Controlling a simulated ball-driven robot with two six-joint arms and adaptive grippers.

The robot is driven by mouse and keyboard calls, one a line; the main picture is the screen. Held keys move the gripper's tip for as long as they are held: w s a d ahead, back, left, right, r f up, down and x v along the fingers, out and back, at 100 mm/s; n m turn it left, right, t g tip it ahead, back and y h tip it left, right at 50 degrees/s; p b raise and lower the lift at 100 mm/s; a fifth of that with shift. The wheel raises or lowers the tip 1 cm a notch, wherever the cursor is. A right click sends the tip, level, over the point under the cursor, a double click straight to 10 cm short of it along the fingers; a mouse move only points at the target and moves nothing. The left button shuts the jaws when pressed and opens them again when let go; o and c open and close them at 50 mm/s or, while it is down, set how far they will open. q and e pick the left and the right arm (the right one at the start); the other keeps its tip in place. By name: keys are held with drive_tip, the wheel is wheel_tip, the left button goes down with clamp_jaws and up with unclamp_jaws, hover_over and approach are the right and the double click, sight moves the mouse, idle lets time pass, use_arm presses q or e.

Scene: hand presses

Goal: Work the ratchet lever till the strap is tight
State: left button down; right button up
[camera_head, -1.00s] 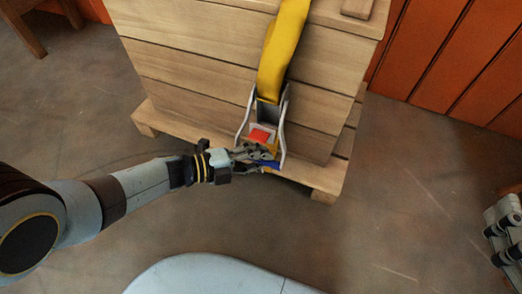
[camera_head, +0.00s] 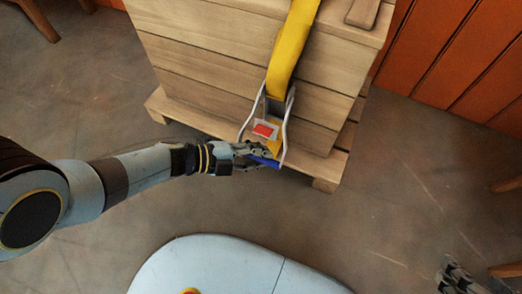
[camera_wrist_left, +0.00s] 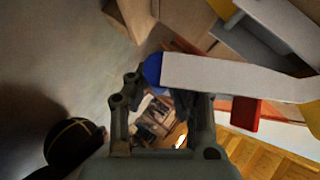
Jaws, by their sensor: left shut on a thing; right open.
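The ratchet (camera_head: 265,125) hangs on the near side of a wooden crate, with grey metal side arms and a red part (camera_head: 263,130). A yellow strap (camera_head: 290,45) runs from it up over the crate. The lever's blue grip (camera_head: 264,162) is at the lower end. My left gripper (camera_head: 254,153) is shut on the lever at this grip, partly covering it. In the left wrist view, the blue end (camera_wrist_left: 153,69) and pale lever arm (camera_wrist_left: 230,75) lie across the fingers. My right gripper (camera_head: 455,278) is open and empty at the lower right, partly cut off.
The wooden crate (camera_head: 200,60) stands on a pallet (camera_head: 165,112). An orange plank wall (camera_head: 450,60) is behind right. Wooden legs show at upper left (camera_head: 38,18) and right edge (camera_head: 508,270). The floor (camera_head: 380,190) between is clear.

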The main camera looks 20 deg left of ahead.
use_arm(q)
drive_tip(key=shift+s+a+r+p, duration=0.15)
drive_tip(key=shift+s+p, duration=0.1)
drive_tip(key=shift+s, duration=0.2)
drive_tip(key=shift+s+r+p, duration=0.1)
drive_tip(key=shift+s+p, duration=0.15)
drive_tip(key=shift+s, duration=0.2)
use_arm(e)
drive_tip(key=shift+s+r+g, duration=0.25)
drive_tip(key=shift+r+g, duration=0.45)
drive_tip(key=shift+r, duration=0.3)
use_arm(q)
drive_tip(key=c, duration=1.4)
unclamp_jaws()
drive_tip(key=shift+o, duration=1)
drive_tip(key=shift+w+r, duration=0.15)
drive_tip(key=v, duration=1.2)
